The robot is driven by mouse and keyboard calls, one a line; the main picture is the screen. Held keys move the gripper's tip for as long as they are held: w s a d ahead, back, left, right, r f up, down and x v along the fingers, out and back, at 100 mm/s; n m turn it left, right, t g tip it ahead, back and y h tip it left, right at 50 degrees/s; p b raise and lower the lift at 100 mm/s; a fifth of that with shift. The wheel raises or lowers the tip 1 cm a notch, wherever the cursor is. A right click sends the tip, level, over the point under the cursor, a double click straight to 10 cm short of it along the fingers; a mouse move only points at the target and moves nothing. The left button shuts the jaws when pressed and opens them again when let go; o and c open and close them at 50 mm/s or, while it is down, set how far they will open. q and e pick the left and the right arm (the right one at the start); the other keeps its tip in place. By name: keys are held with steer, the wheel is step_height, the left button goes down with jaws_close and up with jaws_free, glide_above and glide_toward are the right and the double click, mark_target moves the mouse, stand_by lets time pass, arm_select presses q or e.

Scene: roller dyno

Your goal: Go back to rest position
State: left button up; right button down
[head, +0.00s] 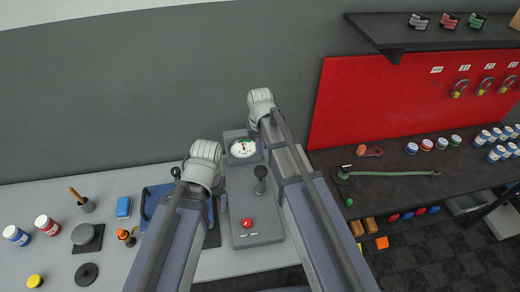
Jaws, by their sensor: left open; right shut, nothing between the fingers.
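My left arm (178,235) reaches in from the bottom and ends in a white ribbed joint (206,152) over the left bench. My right arm (318,225) reaches further, to a white joint (261,97) in front of the grey wall. I see no fingertips of either gripper and nothing held. Between the arms is a grey control panel (262,232) with a round white gauge (243,148), a black knobbed lever (261,173) and a red button (247,222). The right arm covers part of its right side.
The left bench (130,225) holds a blue tray (151,197) partly behind my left arm, a blue box (123,207), jars and dark discs. The right bench (400,187) holds a green rod (390,173) and several jars. A red board (345,105) and a dark shelf (440,36) are behind it.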

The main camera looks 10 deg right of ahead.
steer(key=s+a+f+n+b, duration=0.2)
steer(key=s+a+f+b, duration=0.1)
steer(key=s+f+b, duration=0.6)
steer(key=s+a+f+n+h+b, duration=0.1)
steer(key=s+a+f+b, duration=0.2)
steer(key=s+f+b, duration=0.6)
steer(key=shift+a+n, duration=0.2)
steer(key=shift+n, duration=0.2)
stand_by(0.8)
